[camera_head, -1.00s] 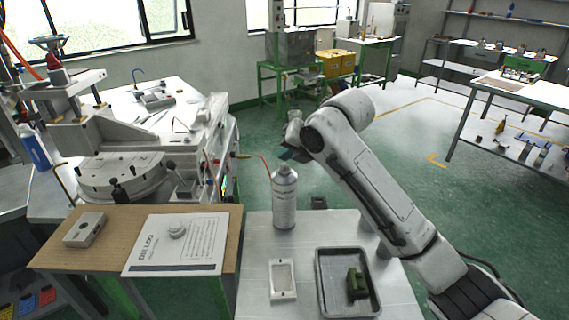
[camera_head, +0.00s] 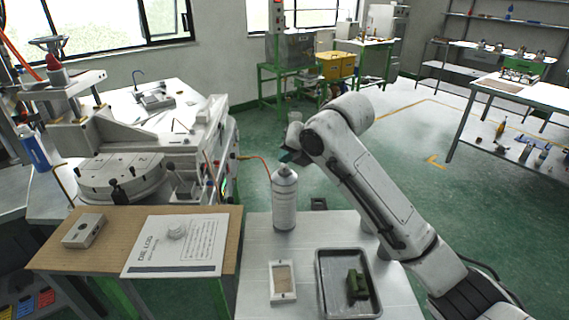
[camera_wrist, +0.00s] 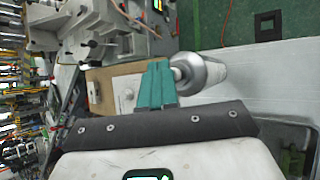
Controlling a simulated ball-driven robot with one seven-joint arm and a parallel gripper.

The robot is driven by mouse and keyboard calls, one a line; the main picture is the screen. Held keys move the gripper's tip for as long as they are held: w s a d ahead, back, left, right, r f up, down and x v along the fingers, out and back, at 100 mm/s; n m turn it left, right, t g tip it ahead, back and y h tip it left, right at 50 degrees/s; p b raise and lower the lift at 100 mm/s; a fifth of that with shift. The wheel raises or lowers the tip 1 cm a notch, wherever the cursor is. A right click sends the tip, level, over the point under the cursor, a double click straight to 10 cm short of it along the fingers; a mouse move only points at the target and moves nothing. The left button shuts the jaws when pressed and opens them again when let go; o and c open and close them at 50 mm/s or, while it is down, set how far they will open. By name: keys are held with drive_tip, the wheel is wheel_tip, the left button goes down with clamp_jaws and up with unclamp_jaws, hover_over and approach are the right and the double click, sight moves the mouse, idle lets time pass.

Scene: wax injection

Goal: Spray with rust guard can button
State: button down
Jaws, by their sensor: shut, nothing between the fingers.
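The rust guard can (camera_head: 284,202) is a white and silver spray can standing upright on the white table. It also shows in the wrist view (camera_wrist: 208,73), with its pale button end (camera_wrist: 181,70) beside my fingers. My gripper (camera_wrist: 156,72) has teal fingers, shut together with nothing between them. In the head view my gripper (camera_head: 291,156) is just above and behind the top of the can, partly hidden by my arm. I cannot tell whether the fingertips touch the button.
A metal tray (camera_head: 322,303) with a green part (camera_head: 357,284) and a white frame (camera_head: 283,296) lie on the white table. To the left are a brown board (camera_head: 62,251) with a log sheet (camera_head: 150,262) and the injection machine (camera_head: 135,140).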

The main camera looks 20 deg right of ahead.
drive_tip(key=shift+r, duration=0.35)
wheel_tip(320, 180, up, 6)
drive_tip(key=p, duration=0.4)
idle(2.6)
